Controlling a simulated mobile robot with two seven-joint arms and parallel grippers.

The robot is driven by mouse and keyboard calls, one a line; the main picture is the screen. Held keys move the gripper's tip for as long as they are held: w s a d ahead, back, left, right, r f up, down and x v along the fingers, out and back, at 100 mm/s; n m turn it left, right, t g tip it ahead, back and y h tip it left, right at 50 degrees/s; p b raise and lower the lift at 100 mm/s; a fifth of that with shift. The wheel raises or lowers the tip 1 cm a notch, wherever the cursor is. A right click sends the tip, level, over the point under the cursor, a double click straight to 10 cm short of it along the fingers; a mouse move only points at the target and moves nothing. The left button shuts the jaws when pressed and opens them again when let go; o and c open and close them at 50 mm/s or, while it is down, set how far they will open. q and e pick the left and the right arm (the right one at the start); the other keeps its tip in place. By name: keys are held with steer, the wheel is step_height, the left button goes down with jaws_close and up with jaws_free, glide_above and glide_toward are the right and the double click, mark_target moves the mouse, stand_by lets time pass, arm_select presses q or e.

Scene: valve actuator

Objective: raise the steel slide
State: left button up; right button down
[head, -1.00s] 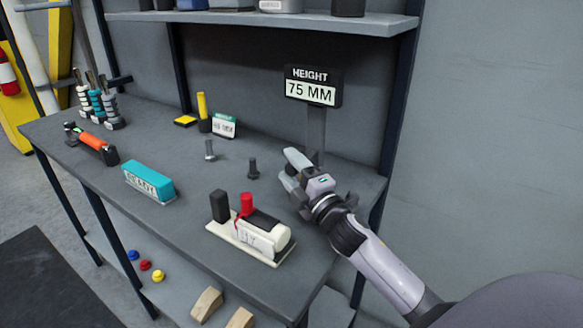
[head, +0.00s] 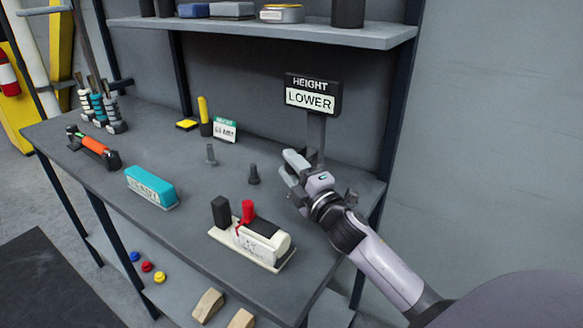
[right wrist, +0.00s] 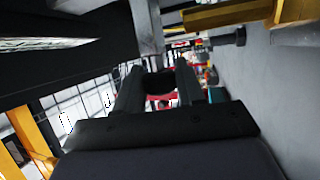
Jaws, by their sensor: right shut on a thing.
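A grey upright post (head: 317,138) stands at the right rear of the bench. It carries a black HEIGHT display (head: 313,95) that reads LOWER. My right gripper (head: 291,166) is in front of the post's lower part and shut on the steel slide, which it mostly hides in the head view. In the right wrist view, a dark round part (right wrist: 160,82) sits between the two fingers. How high the slide stands cannot be made out. My left gripper is not in view.
A white block with a red lever (head: 247,213) stands at the bench's front, left of my right arm. A teal block (head: 152,187) and an orange-handled tool (head: 94,147) lie further left. A shelf (head: 270,31) hangs above.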

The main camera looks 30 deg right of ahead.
steer(key=shift+r, duration=0.1)
steer(key=c, duration=0.8)
jaws_free()
steer(key=shift+b+v, duration=0.7)
steer(key=shift+v, duration=2.9)
